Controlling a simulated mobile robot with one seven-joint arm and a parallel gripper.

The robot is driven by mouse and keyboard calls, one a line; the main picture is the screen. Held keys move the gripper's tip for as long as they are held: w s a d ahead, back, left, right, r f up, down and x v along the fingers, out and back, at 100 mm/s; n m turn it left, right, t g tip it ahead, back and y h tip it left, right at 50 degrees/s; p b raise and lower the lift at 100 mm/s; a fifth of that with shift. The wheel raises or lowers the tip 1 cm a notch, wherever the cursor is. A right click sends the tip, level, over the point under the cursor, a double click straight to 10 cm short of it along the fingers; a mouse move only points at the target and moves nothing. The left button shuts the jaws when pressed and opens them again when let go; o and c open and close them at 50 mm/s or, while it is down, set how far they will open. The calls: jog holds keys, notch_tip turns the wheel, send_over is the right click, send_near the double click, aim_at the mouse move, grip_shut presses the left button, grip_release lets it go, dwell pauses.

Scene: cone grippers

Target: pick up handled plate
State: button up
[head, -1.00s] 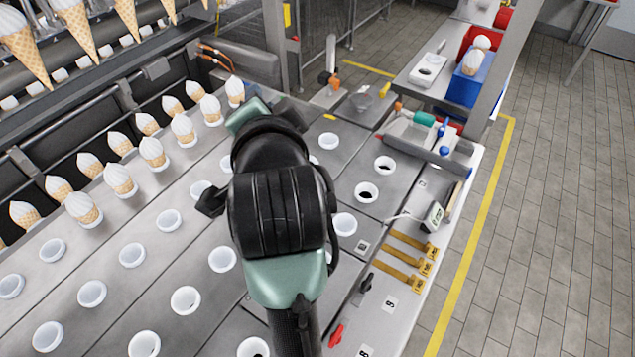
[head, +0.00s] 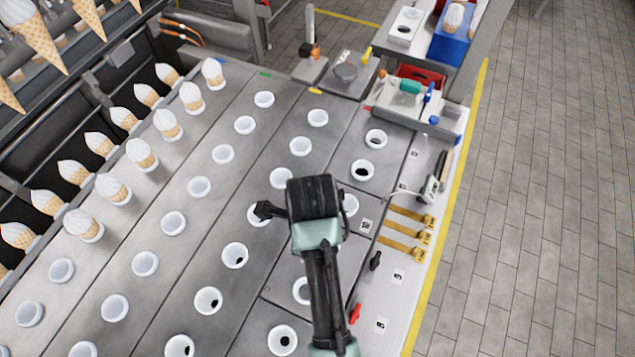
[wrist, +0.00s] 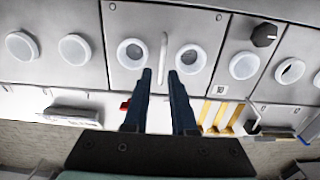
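In the wrist view, the handled plate (wrist: 118,80) is a grey panel set flush among other panels, with two white-ringed holes. Its white bar handle (wrist: 163,50) runs upright in the picture between the holes. My gripper (wrist: 160,75) is open, with its two dark fingers apart and pointing at the plate. The fingertips lie just below the handle in the picture, one on each side of its line, with nothing between them. The height gap is hard to judge. In the head view, my arm covers the fingers and the handle does not show.
Rows of white-ringed holes (head: 235,255) cover the machine top. Wafer cones (head: 168,124) stand along the left. A red knob (head: 355,313) and yellow strips (head: 405,235) lie on the right ledge. The floor (head: 530,200) to the right is clear.

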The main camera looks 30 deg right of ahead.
jog(key=shift+s+d+f+p, duration=0.1)
jog(key=shift+f+p, duration=0.2)
jog(key=shift+f, duration=0.95)
jog(key=shift+w+d+f+p, duration=0.15)
jog(key=shift+f+p, duration=0.1)
jog(key=shift+f, duration=1.05)
jog(key=shift+s+d+f+p, duration=0.15)
jog(key=shift+f+p, duration=0.15)
jog(key=shift+f, duration=0.95)
jog(key=shift+c, duration=0.3)
grip_shut()
jog(key=shift+r, duration=0.1)
